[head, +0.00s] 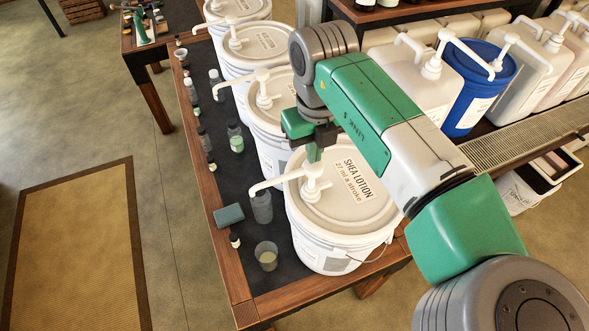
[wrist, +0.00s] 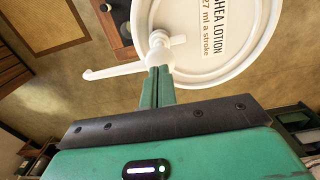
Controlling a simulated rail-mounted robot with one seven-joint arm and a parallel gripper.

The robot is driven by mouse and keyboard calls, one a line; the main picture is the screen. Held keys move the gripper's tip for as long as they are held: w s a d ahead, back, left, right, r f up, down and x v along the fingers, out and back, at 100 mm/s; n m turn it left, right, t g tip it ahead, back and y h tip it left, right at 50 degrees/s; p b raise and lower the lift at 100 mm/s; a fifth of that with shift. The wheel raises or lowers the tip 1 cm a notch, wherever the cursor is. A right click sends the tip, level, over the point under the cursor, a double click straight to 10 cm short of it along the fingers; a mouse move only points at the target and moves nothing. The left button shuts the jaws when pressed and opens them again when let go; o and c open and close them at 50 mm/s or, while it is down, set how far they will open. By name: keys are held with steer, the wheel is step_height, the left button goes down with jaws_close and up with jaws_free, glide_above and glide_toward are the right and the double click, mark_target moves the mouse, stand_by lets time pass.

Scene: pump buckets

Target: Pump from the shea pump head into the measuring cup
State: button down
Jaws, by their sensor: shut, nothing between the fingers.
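The white shea lotion bucket (head: 350,235) stands at the near end of the dark-topped bench, its lid labelled "SHEA LOTION 27 ml a stroke". Its white pump head (head: 313,176) rises from the lid, with the spout pointing left; it also shows in the wrist view (wrist: 160,45). A clear cup (head: 266,256), which looks like the measuring cup, stands left of the bucket and nearer than the spout tip, with something pale in it. My gripper (head: 314,153) is shut and empty, fingertips down at the top of the pump head. I cannot tell whether they touch.
A blue-grey block (head: 229,216) and a small dark bottle (head: 235,240) lie near the bench's left edge. More pump buckets (head: 268,110) line up behind. A blue bucket (head: 478,88) stands between white jugs at right.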

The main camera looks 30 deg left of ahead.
mark_target(313, 167)
stand_by(0.4)
steer(key=shift+f+b, duration=1.5)
steer(key=shift+f, duration=1.4)
steer(key=shift+r, duration=0.2)
steer(key=shift+r+p, duration=1.8)
steer(key=shift+r, duration=0.8)
steer(key=shift+f, duration=0.1)
